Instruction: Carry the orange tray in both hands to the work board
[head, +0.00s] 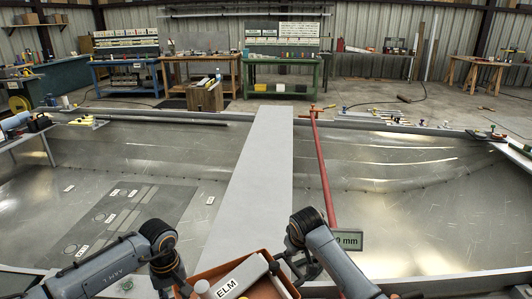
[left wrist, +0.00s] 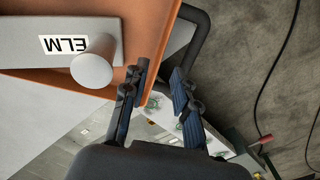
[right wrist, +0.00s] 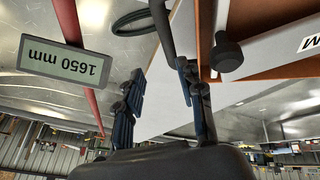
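The orange tray (head: 207,276) is at the bottom middle of the head view, at the near end of a long pale grey plank (head: 260,150). It holds a grey box marked ELM (head: 238,277) and a pale cylinder (left wrist: 92,69). A dark bar handle (left wrist: 203,32) stands off one side. Another dark handle (right wrist: 162,30) shows in the right wrist view. My left gripper (left wrist: 160,75) is open, with its fingers either side of the handle's end. My right gripper (right wrist: 162,68) is open at the other handle. I cannot tell which surface is the work board.
A red bar (head: 322,165) runs beside the plank, with a display reading 1650 mm (right wrist: 65,62). A dark panel with labels (head: 120,218) lies on the shiny hull at left. Benches (head: 285,70) line the back wall. The hull at right is largely clear.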

